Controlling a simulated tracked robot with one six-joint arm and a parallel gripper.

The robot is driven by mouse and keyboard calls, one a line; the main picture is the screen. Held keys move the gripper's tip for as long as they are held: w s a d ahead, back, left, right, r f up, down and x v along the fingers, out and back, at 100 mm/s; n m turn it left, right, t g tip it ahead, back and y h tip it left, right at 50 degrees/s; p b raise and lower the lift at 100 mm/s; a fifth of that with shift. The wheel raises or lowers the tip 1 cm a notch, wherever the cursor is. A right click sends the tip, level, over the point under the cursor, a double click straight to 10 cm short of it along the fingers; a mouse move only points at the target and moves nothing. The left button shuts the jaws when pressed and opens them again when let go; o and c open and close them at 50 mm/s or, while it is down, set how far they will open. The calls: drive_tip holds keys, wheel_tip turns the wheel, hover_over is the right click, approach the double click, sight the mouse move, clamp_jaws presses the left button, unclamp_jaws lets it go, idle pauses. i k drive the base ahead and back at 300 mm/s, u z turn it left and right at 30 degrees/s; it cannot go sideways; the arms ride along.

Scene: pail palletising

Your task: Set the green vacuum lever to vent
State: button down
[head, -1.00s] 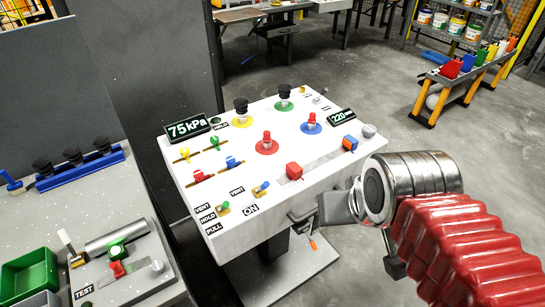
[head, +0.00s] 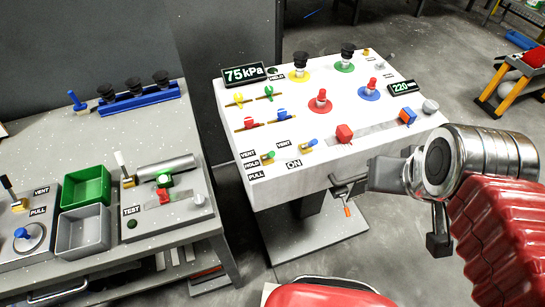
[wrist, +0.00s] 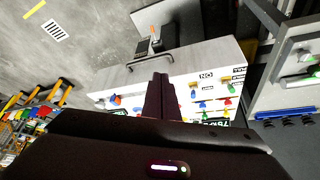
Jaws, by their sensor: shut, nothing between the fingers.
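The green-tipped lever (head: 269,155) is small and stands at the front left of the white console (head: 300,185), beside the stacked labels VENT (head: 248,154), HOLD (head: 252,164) and PULL (head: 256,175). Its exact setting is too small to tell. A readout (head: 243,75) on the console shows 75 kPa. My gripper (head: 373,174) is at the console's front right edge in the head view, well to the right of the lever. In the wrist view its dark fingers (wrist: 161,80) are together and empty, with the console beyond them.
Blue-tipped (head: 309,145), red and yellow levers and several knobs crowd the console. A handle (head: 347,186) juts from its front. A grey bench at left holds a green bin (head: 86,186), a grey bin (head: 83,232) and a TEST fixture (head: 165,210) with another green button.

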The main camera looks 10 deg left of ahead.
sight(271, 153)
drive_tip(key=u, duration=0.2)
drive_tip(key=k, duration=0.7)
drive_tip(key=u, duration=0.65)
drive_tip(key=k, duration=0.65)
drive_tip(key=u, duration=0.5)
drive_tip(key=i, duration=1.3)
drive_tip(key=u, duration=0.15)
